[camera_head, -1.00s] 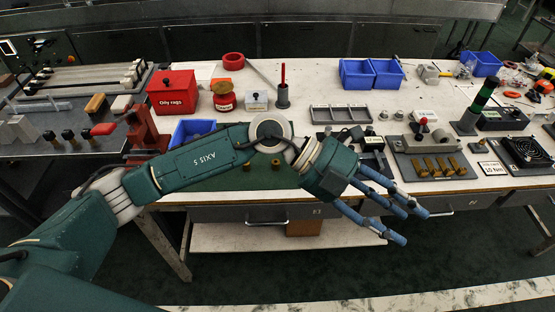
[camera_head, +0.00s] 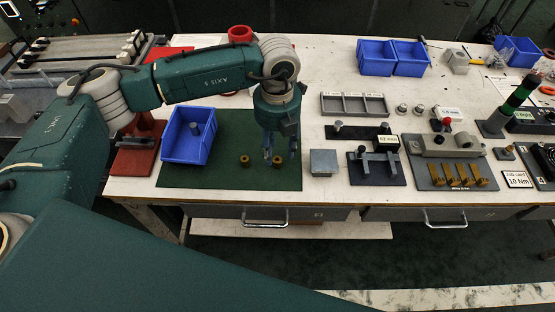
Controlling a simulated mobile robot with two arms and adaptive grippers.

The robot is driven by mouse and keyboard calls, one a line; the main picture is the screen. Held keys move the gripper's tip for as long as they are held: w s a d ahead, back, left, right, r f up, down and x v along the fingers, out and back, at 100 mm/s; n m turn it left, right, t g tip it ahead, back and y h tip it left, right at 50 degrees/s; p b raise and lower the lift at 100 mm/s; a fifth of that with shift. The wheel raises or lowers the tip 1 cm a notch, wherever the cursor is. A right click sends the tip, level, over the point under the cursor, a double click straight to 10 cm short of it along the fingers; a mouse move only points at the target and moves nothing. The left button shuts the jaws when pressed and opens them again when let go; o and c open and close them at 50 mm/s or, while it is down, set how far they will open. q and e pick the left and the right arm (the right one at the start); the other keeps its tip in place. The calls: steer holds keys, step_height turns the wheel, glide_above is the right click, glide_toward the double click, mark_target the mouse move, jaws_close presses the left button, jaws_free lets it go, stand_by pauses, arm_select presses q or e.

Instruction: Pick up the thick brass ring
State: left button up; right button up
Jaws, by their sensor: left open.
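Two small brass rings stand on the green mat (camera_head: 220,178): a left one (camera_head: 245,161) and a right one (camera_head: 277,161). I cannot tell for sure from this view which is the thick one. My left gripper (camera_head: 281,155) points down over the mat with its fingers apart and empty. Its fingertips appear close to the right ring, which shows just below and between them. I cannot tell how high above the ring they are. The left ring is clear of the fingers. My right gripper is not in view.
A grey metal block (camera_head: 323,162) and a black fixture (camera_head: 377,168) stand to the right. A grey divided tray (camera_head: 354,105) lies behind. The mat's front part is bare.

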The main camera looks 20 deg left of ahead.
mark_target(277, 160)
arm_select(q)
step_height(277, 160, down, 4)
steer(key=shift+w+f+p, duration=0.1)
steer(key=shift+f+p, duration=0.15)
steer(key=shift+p, duration=0.45)
steer(key=shift+f, duration=0.35)
steer(key=shift+c, duration=0.8)
steer(key=c, duration=0.5)
jaws_close()
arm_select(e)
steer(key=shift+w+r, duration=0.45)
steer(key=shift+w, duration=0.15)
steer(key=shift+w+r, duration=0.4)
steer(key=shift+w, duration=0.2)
